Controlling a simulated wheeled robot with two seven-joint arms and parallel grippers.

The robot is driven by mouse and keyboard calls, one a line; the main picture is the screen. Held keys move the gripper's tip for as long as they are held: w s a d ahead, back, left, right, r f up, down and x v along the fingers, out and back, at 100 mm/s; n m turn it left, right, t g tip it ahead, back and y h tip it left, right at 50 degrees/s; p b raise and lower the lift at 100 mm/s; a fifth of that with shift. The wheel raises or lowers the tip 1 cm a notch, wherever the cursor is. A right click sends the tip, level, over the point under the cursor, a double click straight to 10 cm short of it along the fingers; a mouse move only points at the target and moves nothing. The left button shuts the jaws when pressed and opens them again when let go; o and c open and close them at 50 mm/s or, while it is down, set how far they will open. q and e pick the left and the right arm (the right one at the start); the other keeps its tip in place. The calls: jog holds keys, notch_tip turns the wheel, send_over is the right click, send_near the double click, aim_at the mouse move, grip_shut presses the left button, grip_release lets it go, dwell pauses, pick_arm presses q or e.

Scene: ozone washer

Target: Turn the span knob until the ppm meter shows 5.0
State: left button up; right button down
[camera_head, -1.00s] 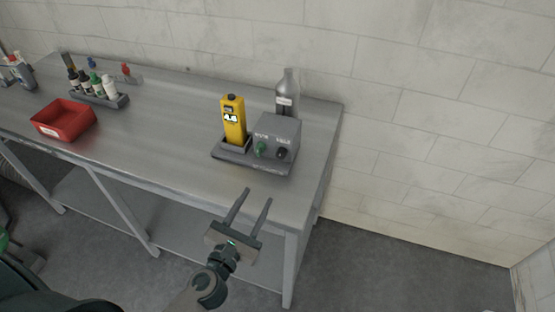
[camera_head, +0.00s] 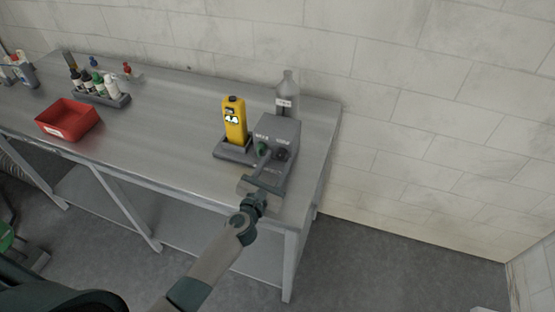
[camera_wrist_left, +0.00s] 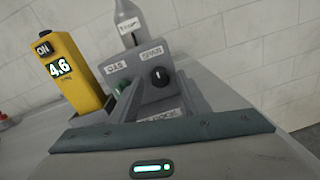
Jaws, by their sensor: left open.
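The grey control box (camera_head: 283,130) stands on a dark base on the bench. Its front has a black knob (camera_wrist_left: 160,76) under a label reading SPAN and a green knob (camera_wrist_left: 119,87) to its left. The yellow ppm meter (camera_head: 234,120) stands upright left of the box; it reads 4.6 in the wrist view (camera_wrist_left: 60,68). My left gripper (camera_head: 273,156) is open in front of the box. In the wrist view its fingers lie on either side of the black knob, the left one between the two knobs. Contact cannot be told. My right gripper is not in view.
A grey bottle (camera_head: 287,92) stands behind the box. A red bin (camera_head: 67,119) and a rack of small bottles (camera_head: 101,95) are at the left of the metal bench (camera_head: 165,135). The bench between bin and meter is clear.

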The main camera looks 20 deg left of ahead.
pick_arm(q)
jog(key=shift+w, duration=0.35)
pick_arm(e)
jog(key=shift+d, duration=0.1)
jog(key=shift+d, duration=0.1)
pick_arm(q)
jog(key=c, duration=1.1)
jog(key=shift+o, duration=0.2)
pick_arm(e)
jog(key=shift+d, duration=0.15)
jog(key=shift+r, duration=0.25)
